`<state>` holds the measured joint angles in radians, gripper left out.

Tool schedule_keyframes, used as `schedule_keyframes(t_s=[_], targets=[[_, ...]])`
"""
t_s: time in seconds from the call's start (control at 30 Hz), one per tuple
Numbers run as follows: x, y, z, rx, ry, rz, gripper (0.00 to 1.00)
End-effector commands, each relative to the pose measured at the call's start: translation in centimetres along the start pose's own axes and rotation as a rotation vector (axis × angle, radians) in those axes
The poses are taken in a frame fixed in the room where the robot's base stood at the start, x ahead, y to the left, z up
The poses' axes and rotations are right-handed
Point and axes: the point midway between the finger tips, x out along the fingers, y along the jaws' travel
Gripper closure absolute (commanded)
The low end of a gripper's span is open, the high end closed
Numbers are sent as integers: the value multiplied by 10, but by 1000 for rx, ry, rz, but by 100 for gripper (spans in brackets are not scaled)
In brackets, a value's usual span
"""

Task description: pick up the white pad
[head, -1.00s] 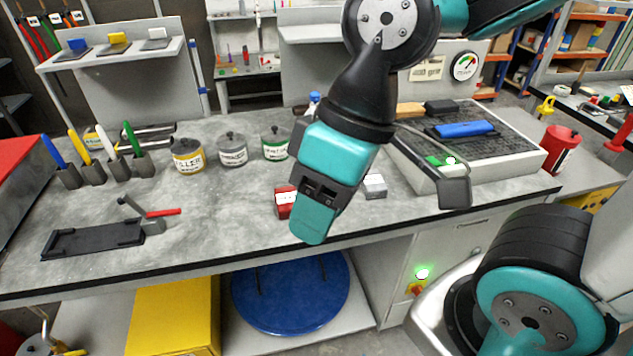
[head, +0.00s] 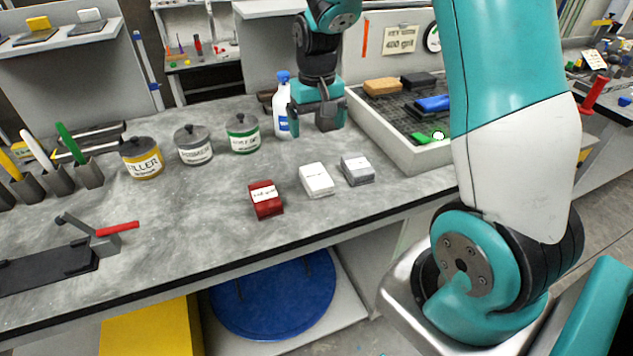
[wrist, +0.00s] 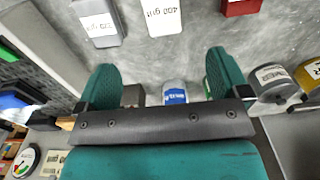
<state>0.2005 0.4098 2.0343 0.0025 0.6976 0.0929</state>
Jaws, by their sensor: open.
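A white pad-like block (head: 316,181) with a printed label lies on the grey bench, between a red block (head: 266,199) and a grey block (head: 357,170). In the wrist view the white block (wrist: 163,16) is cut by the top edge; its label reads 400 grit. A thin white pad (head: 89,16) also lies on the shelf at upper left. My gripper (head: 312,118) is open and empty behind the bench blocks, near the white bottle with the blue cap. In the wrist view my gripper's fingers (wrist: 164,75) are spread, with nothing between them.
The bottle (head: 283,108) stands close to my gripper's left. Labelled pots (head: 194,146) stand further left. A grated tray (head: 425,152) with pads on it stands at right.

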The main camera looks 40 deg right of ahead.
Motion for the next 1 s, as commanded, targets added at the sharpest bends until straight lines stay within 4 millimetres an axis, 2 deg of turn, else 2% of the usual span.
schedule_keyframes(t_s=[0.2,0.33,0.63,0.9,1.0], targets=[[50,0,2,-2,-8,0,6],[75,0,2,-2,-5,-1,6],[101,0,3,-2,-3,-2,6],[139,-2,6,-2,-4,-2,6],[146,-2,6,-2,-1,-2,6]])
